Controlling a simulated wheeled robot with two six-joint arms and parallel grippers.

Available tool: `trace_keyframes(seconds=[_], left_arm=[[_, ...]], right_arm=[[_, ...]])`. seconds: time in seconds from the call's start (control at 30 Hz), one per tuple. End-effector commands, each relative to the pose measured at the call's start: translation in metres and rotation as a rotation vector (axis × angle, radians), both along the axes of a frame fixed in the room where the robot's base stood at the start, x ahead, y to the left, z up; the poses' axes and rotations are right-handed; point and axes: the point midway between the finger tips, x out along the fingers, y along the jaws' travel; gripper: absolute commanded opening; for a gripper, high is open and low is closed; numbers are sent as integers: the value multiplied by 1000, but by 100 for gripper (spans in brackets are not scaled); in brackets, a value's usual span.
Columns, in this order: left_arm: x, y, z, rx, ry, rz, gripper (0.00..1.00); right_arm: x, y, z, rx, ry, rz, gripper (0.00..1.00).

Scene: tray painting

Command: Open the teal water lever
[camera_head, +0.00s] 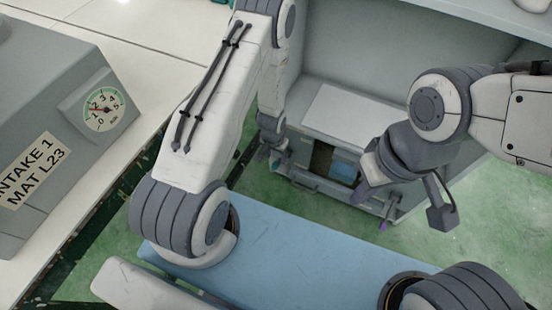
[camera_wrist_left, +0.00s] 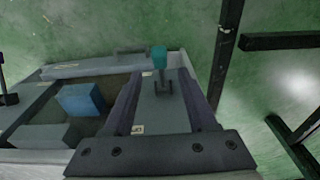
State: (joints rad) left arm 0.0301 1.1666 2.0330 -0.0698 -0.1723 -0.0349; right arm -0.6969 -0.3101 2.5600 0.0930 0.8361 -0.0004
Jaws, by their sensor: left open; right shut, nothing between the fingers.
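The teal lever (camera_wrist_left: 159,58) shows in the left wrist view, standing on a grey base at the front edge of the grey station. My left gripper (camera_wrist_left: 163,78) is open, with its two dark fingers on either side of the lever in that picture. I cannot tell whether they touch it. In the head view my left gripper (camera_head: 271,150) is at the left end of the station, and the lever is mostly hidden there. My right gripper (camera_head: 366,190) is shut and empty, in front of the station's right part.
A blue block (camera_wrist_left: 80,101) lies in the station's recess; it also shows in the head view (camera_head: 344,170). A purple lever (camera_head: 384,225) stands at the station's right end. A grey box with a dial (camera_head: 103,109) stands at the left. Green floor (camera_head: 470,240) is open at the right.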

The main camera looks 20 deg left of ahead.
Motion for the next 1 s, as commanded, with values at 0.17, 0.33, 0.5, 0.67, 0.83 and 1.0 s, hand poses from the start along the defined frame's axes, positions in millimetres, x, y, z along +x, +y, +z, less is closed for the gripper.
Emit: trace_keyframes(seconds=[0.17, 0.33, 0.5, 0.67, 0.83, 1.0], left_arm=[[-3, 1, 32, 0, -1, 1, 57], [-5, 1, 43, 0, 1, 1, 57], [-6, 1, 44, 0, 2, 0, 57], [-6, 0, 44, 0, 2, 0, 57], [-5, 0, 44, 0, 1, 0, 57], [-2, -7, 57, 2, -2, -17, 57]], right_arm=[[0, 0, 11, 0, 0, 0, 0], [0, 0, 13, 0, 0, 0, 0], [0, 0, 13, 0, 0, 0, 0], [0, 0, 13, 0, 0, 0, 0], [0, 0, 13, 0, 0, 0, 0], [0, 0, 13, 0, 0, 0, 0]])
